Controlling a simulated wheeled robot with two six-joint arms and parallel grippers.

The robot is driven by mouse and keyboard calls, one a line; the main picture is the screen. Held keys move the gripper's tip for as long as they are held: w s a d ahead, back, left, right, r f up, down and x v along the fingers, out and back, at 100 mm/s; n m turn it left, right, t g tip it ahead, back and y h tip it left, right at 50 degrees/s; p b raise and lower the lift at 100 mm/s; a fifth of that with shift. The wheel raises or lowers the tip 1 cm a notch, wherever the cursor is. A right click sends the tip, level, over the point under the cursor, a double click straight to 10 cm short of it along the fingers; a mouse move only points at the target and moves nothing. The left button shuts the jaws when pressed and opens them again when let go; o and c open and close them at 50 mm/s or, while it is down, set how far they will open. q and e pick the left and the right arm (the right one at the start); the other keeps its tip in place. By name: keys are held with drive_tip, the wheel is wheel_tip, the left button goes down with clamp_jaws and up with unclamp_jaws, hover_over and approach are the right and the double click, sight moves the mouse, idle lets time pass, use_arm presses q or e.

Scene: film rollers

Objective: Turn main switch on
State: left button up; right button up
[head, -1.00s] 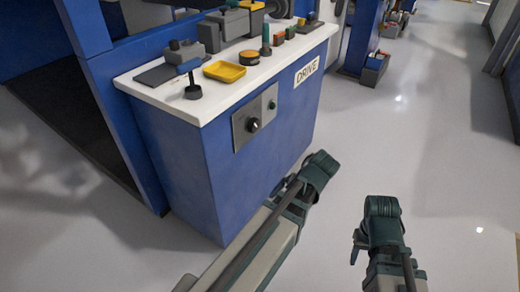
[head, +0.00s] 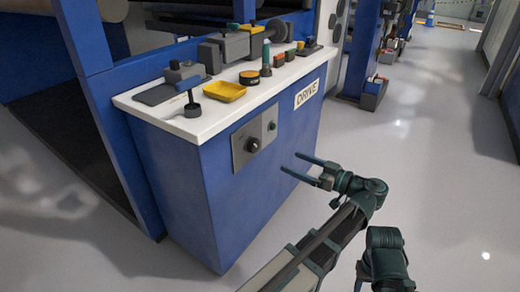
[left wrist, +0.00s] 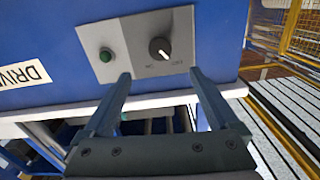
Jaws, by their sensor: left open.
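The main switch is a round black knob (head: 253,146) with a white pointer mark, on a grey plate (head: 240,155) on the front of the blue cabinet. It also shows in the left wrist view (left wrist: 160,48), where the pointer slants toward the lower right and the small labels are too small to read surely. A green button (left wrist: 106,55) sits beside it on the plate. My left gripper (head: 290,161) is open and empty, in front of the cabinet and right of the knob in the head view, apart from it. My right gripper is not visible.
The blue cabinet (head: 215,190) has a white top with a yellow tray (head: 224,91), levers and buttons. A DRIVE label (head: 306,94) is on its front. Part of my right arm (head: 385,255) is at the lower right. The floor on the right is clear.

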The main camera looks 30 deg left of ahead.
sight(257, 148)
use_arm(q)
drive_tip(key=a, duration=0.8)
drive_tip(key=w+a, duration=0.1)
drive_tip(key=a, duration=0.4)
drive_tip(key=shift+a, duration=0.1)
drive_tip(key=c, duration=1.4)
